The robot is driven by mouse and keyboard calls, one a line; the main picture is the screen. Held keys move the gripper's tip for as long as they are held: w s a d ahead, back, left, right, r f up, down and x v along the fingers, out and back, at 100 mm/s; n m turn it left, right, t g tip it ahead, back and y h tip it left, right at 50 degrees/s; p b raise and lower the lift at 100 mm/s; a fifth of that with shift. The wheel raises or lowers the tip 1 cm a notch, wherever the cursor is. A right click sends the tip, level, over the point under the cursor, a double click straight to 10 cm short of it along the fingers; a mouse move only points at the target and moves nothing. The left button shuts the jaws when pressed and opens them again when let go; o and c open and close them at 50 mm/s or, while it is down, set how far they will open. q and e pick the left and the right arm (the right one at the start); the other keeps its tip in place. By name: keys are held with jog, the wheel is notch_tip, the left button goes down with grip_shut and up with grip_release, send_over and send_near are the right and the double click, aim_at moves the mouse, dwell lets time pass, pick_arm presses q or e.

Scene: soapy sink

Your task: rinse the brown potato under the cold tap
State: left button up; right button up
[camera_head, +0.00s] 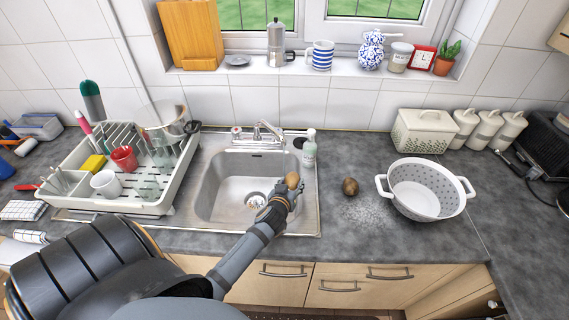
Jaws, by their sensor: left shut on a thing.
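My left gripper (286,196) is shut on a light-brown, potato-like thing (292,180), whose lower part the fingers hide. It is held near the right edge of the sink (225,187), in front of the tap. The chrome mixer tap (266,131) stands behind the basin, with a small red-marked handle (236,133) to its left. I see no water stream. A darker brown potato (350,187) lies on the worktop right of the sink, beside a speckled pale patch. My right gripper is not in view.
A dish rack (150,207) with mugs and a pot stands left of the basin. A soap bottle (310,149) stands at the sink's back right corner. A white colander (419,208) stands on the worktop at the right. Worktop in front of it is clear.

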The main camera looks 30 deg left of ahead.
pick_arm(q)
jog(key=s+d+r+p, duration=0.1)
jog(key=s+d+r, duration=0.1)
jog(key=r, duration=0.1)
jog(key=shift+s+d+p, duration=0.2)
jog(key=shift+p, duration=0.2)
jog(key=shift+s+d+r, duration=0.15)
jog(key=shift+s+d, duration=0.05)
